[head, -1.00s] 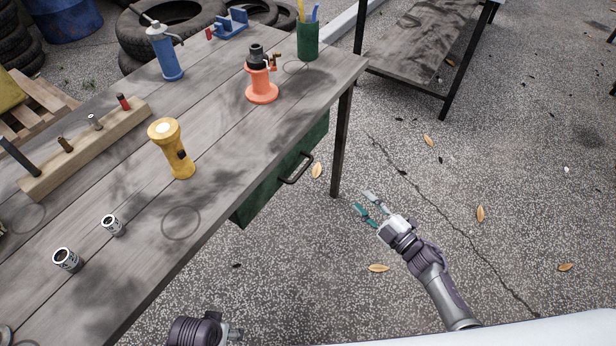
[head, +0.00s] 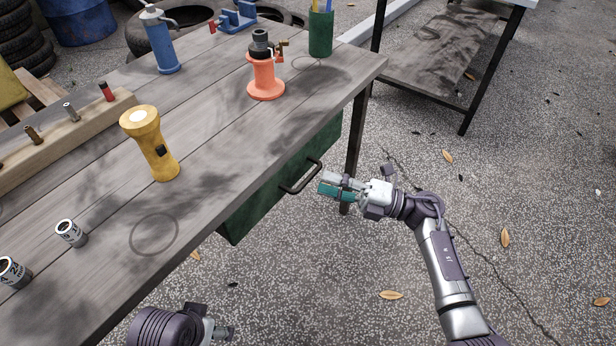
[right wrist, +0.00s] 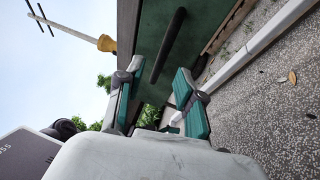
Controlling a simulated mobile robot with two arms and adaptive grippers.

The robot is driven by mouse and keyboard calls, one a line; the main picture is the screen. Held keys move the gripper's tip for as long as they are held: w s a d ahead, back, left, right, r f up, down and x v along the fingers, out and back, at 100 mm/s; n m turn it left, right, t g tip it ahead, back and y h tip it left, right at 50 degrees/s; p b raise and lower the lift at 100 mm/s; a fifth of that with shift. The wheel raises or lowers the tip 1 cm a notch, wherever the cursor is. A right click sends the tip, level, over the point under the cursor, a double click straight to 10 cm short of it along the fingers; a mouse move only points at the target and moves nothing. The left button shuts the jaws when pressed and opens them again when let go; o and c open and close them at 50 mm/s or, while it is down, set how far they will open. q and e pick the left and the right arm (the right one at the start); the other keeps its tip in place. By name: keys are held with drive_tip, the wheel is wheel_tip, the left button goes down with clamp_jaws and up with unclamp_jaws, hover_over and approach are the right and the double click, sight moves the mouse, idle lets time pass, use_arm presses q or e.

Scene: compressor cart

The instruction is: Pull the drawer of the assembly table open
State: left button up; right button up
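The green drawer (head: 262,203) sits under the top of the wooden assembly table (head: 215,150) and looks closed. Its dark bar handle (head: 301,178) stands out from the front. My right gripper (head: 326,186) is just to the right of the handle, apart from it as far as I can tell. In the right wrist view, its teal-padded fingers (right wrist: 158,70) are spread, with the handle (right wrist: 168,45) ahead in line with the gap between them. My left gripper (head: 222,332) is at the bottom of the head view, only partly seen; its fingers are unclear.
On the tabletop stand a yellow flashlight (head: 150,145), an orange spool-like stand (head: 266,80), a blue bottle (head: 160,40) and a green pen cup (head: 320,32). A table leg (head: 357,130) is close behind my right gripper. The ground in front is clear apart from leaves.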

sight(308, 177)
drive_tip(key=x, duration=0.5)
drive_tip(key=shift+a, duration=0.1)
clamp_jaws()
